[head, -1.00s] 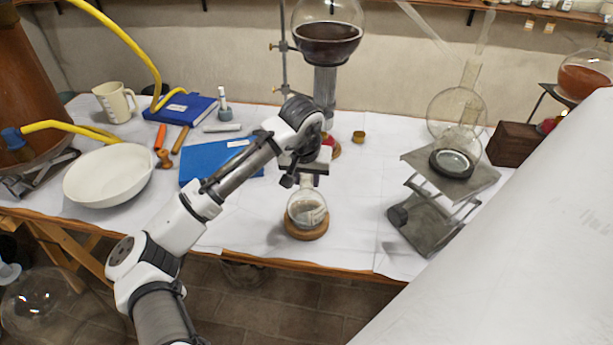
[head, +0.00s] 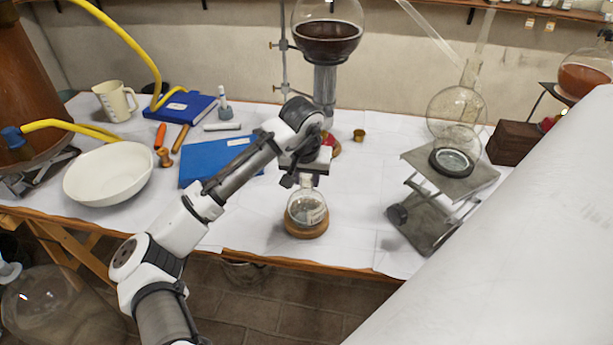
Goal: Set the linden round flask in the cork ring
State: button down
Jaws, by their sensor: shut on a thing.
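The round flask (head: 306,209) is small, clear glass with a pale label on its body. It stands upright in the cork ring (head: 306,230), a brown ring near the front edge of the table. My gripper (head: 306,181) comes down from above and is shut on the flask's neck. The fingers and the arm's wrist hide the top of the neck. I cannot read the label at this size.
A lab jack (head: 448,180) bearing a large flask stands to the right. A blue book (head: 215,162) and a white bowl (head: 108,174) lie to the left. A stand with a dark-filled flask (head: 328,42) is behind. White cloth around the ring is clear.

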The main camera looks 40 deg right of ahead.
jog(key=c, duration=0.9)
grip_release()
jog(key=shift+c, duration=0.2)
jog(key=shift+f, duration=0.1)
jog(key=shift+r+p, duration=3.15)
jog(key=shift+r, duration=0.4)
